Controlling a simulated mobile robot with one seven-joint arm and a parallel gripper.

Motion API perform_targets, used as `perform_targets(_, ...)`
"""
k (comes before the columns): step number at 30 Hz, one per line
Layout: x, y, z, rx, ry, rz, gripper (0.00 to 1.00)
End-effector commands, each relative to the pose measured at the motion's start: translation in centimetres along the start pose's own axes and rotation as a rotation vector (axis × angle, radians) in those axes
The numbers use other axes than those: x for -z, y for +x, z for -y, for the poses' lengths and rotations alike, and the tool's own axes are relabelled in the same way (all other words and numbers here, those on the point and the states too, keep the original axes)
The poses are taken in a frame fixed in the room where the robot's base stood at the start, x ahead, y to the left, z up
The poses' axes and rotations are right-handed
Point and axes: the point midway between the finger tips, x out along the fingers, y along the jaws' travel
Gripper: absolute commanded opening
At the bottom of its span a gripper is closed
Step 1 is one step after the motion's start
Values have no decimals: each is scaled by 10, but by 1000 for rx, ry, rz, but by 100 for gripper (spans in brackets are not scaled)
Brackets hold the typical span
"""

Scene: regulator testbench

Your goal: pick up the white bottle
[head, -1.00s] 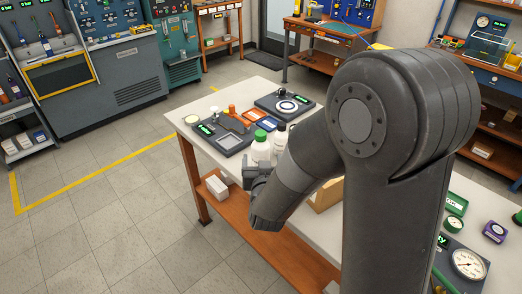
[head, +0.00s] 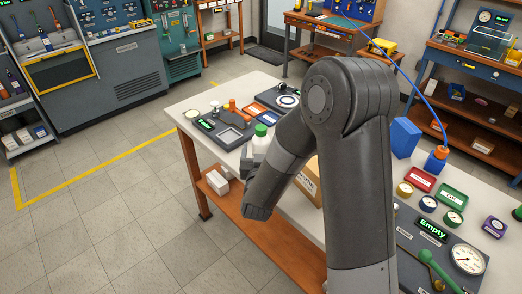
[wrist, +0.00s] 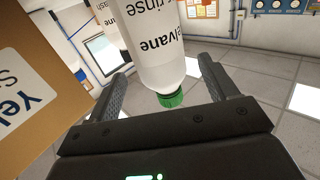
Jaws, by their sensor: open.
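The white bottle (head: 261,142) with a green cap stands on the left part of the white bench, partly hidden by my gripper (head: 250,162). In the wrist view the white bottle (wrist: 156,45) appears cap-down, with black label text partly reading "elvane rinse". My gripper (wrist: 162,75) is open, with one finger on each side of the bottle. A gap shows between the bottle and each finger. The bottle's base is out of the wrist view.
A cardboard box (head: 308,182) stands beside my forearm; it is close on the left in the wrist view (wrist: 35,85). A blue box (head: 403,138), an orange-capped blue bottle (head: 437,160) and gauges stand to the right. A grey tray (head: 222,130) lies behind the bottle.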

Motion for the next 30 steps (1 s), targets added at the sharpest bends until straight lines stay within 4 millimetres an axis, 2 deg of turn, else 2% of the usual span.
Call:
perform_targets(3, -7, 19, 0, -4, 1, 1, 78)
perform_targets(7, -6, 34, 1, -3, 1, 0, 78)
perform_targets(16, -5, 38, 1, -1, 0, 0, 78)
perform_targets(30, -5, 38, 1, -1, 0, 0, 39)
